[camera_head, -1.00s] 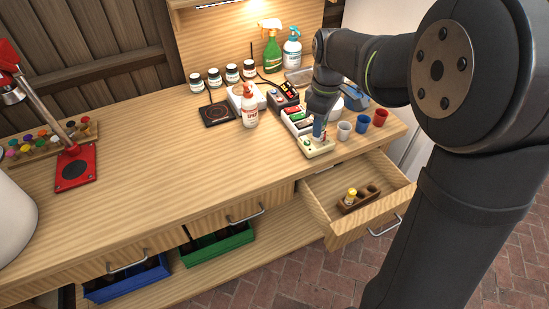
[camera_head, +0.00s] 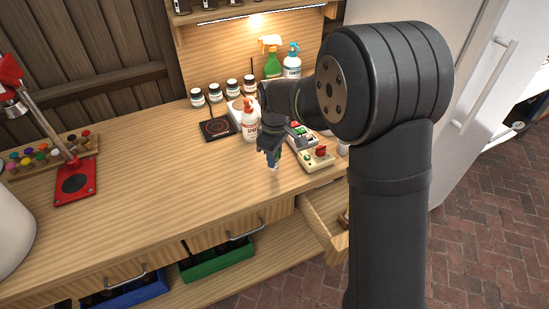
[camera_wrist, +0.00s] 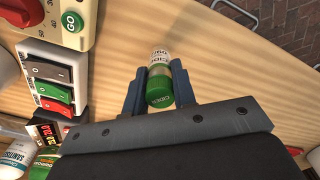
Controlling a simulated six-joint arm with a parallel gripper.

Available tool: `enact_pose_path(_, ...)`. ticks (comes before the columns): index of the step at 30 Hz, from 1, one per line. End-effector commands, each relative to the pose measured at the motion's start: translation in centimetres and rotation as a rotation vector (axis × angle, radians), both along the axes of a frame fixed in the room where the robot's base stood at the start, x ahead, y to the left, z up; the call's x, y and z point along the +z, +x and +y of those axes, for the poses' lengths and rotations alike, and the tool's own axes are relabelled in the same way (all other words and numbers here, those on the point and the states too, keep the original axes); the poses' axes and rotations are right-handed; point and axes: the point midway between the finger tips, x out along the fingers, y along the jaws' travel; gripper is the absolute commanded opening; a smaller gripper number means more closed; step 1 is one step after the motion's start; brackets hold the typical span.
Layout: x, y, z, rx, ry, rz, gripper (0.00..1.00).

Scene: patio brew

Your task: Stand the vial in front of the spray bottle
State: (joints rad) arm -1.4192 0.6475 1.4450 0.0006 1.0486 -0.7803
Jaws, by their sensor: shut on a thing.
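My gripper (camera_head: 272,157) is over the front middle of the bench. It is shut on a small vial with a green cap and white label; in the wrist view the vial (camera_wrist: 160,83) sits between the two fingers, cap end toward the camera. In the head view only a small pale tip of it shows. Two spray bottles stand at the back of the bench: a green spray bottle (camera_head: 272,67) with an orange and white trigger, and a white-blue spray bottle (camera_head: 292,67) with a teal trigger. My gripper is well in front of both, apart from them.
A white bottle with a red top (camera_head: 249,123) stands behind my gripper, near a dark hot plate (camera_head: 217,128). A switch box (camera_wrist: 49,82) and a cream control box (camera_head: 316,158) lie to the right. The drawer (camera_head: 318,222) is open. The bench's left middle is clear.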

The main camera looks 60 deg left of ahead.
Motion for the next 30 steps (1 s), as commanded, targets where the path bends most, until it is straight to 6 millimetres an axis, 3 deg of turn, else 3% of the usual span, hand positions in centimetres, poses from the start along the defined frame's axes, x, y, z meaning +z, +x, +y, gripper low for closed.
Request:
enact_pose_path(3,-1.2,0.0,0.0,0.0,0.0,0.0,0.02)
enact_pose_path(13,-1.5,0.0,0.0,0.0,0.0,0.0,0.02)
enact_pose_path(14,-1.5,0.0,0.0,0.0,0.0,0.0,0.26)
enact_pose_path(17,-1.5,0.0,0.0,0.0,0.0,0.0,0.46)
enact_pose_path(26,-1.3,0.0,0.0,0.0,0.001,0.0,0.46)
enact_pose_path(30,-0.1,0.1,0.1,0.0,0.004,-0.001,0.46)
